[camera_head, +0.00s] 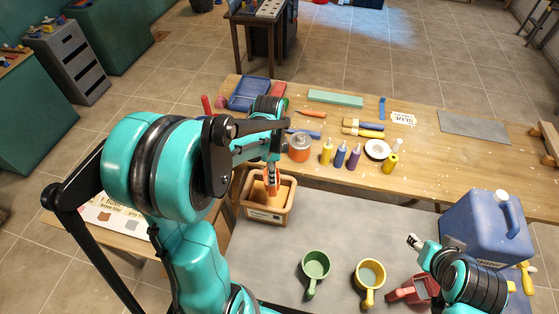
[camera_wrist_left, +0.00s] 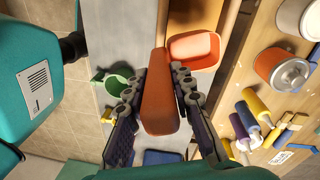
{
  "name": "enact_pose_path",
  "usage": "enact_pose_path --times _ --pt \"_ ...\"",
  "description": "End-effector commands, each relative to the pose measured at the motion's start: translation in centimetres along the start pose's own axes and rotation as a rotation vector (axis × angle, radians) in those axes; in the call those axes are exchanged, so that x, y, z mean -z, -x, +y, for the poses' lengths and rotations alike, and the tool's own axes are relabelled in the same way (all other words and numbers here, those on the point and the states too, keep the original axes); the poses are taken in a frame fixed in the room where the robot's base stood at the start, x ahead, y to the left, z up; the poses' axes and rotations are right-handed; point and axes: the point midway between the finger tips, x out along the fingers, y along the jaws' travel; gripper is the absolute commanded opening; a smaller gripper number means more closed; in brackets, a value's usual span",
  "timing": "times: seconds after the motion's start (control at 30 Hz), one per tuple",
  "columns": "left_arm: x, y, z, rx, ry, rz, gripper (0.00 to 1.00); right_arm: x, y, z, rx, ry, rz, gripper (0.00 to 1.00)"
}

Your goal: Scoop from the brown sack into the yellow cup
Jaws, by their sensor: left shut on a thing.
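The brown sack (camera_head: 266,213), an open box-shaped container with a label, stands at the left of the grey mat. My left gripper (camera_head: 271,183) is over its opening. In the left wrist view, my left gripper (camera_wrist_left: 158,90) is shut on the handle of an orange scoop (camera_wrist_left: 160,105). The scoop's bowl points away from me and looks empty. I cannot tell whether it is inside the sack. The yellow cup (camera_head: 370,283) stands upright on the mat, right of the green cup (camera_head: 316,265). My right gripper (camera_head: 415,241) is small and its jaws are unclear.
A red cup (camera_head: 412,290) and a large blue jug (camera_head: 486,230) stand at the right. An orange-labelled can (camera_head: 299,147), several bottles and brushes line the wooden table behind the sack. The mat between the sack and the cups is clear.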

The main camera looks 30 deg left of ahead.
Motion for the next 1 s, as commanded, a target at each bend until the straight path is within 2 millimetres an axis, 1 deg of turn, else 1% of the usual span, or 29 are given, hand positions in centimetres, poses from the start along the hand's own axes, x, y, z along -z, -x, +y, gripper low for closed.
enact_pose_path --times 0.27,1.0 --pt "0.0 -1.4 -0.1 0.000 0.000 0.000 0.00 -0.6 -0.8 0.0 0.000 0.000 0.000 0.44" --pt "0.0 -9.1 -0.9 0.000 0.000 0.000 0.00 -3.9 -5.5 0.0 0.000 0.000 0.000 0.44"
